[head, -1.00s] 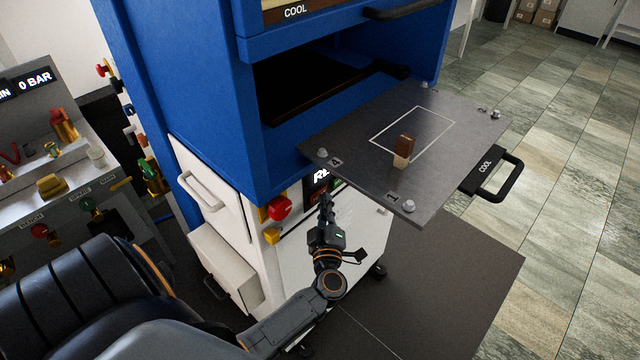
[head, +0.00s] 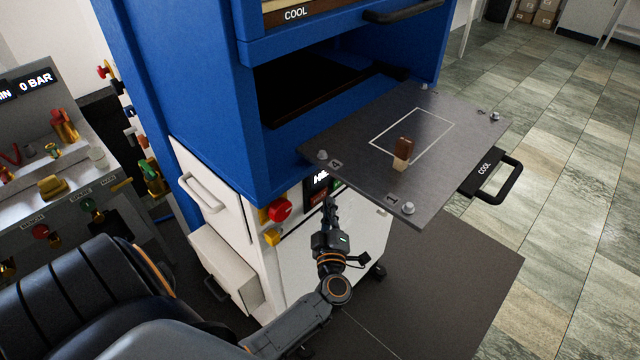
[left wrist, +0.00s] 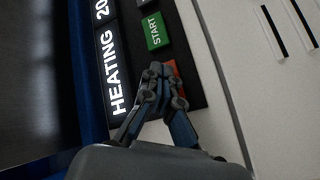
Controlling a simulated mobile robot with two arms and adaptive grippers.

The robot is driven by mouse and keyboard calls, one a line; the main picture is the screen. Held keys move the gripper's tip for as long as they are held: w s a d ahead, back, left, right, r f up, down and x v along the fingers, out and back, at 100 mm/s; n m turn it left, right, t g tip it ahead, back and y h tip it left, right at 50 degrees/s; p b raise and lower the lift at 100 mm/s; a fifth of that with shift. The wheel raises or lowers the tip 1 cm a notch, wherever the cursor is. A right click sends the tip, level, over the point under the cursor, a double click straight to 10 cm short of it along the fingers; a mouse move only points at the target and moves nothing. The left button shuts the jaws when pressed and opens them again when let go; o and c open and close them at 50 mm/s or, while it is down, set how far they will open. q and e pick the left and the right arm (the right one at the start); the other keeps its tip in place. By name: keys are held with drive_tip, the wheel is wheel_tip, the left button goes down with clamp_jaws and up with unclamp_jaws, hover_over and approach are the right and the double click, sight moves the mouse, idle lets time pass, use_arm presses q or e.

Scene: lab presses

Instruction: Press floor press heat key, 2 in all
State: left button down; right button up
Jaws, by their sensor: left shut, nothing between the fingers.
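The floor press is a blue cabinet (head: 185,100) on a white base. Its control panel has a display (head: 319,179), partly hidden by the platen in the head view; in the left wrist view the display (left wrist: 113,72) reads "HEATING 20", cut off at the edge. Beside it are a green START key (left wrist: 154,31) and an orange-red key (left wrist: 173,67), partly covered by my fingers; its label is hidden. My left gripper (head: 328,203) is shut and empty, its fingertips (left wrist: 160,71) at the orange-red key. I cannot tell if they touch it. My right gripper is out of view.
A dark platen (head: 445,140) juts out over the panel, carrying a small brown-and-cream block (head: 402,154). A red knob (head: 280,209) and yellow parts sit left of the panel. A bench with valves (head: 50,185) stands at left. Tiled floor is clear at right.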

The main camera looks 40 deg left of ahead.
use_arm(q)
drive_tip(key=shift+d, duration=0.15)
drive_tip(key=d, duration=0.4)
drive_tip(key=shift+s+d, duration=0.2)
drive_tip(key=shift+d, duration=0.2)
idle(2.0)
drive_tip(key=d+m+b, duration=0.1)
drive_tip(key=m+b, duration=0.2)
drive_tip(key=m, duration=0.2)
drive_tip(key=d+m+b, duration=0.1)
drive_tip(key=m+b, duration=0.2)
drive_tip(key=m, duration=0.3)
drive_tip(key=d+m+b, duration=0.2)
drive_tip(key=m+b, duration=0.1)
drive_tip(key=m, duration=0.3)
drive_tip(key=shift+s+t+y, duration=0.15)
drive_tip(key=shift+t+y, duration=0.15)
drive_tip(key=shift+a, duration=0.1)
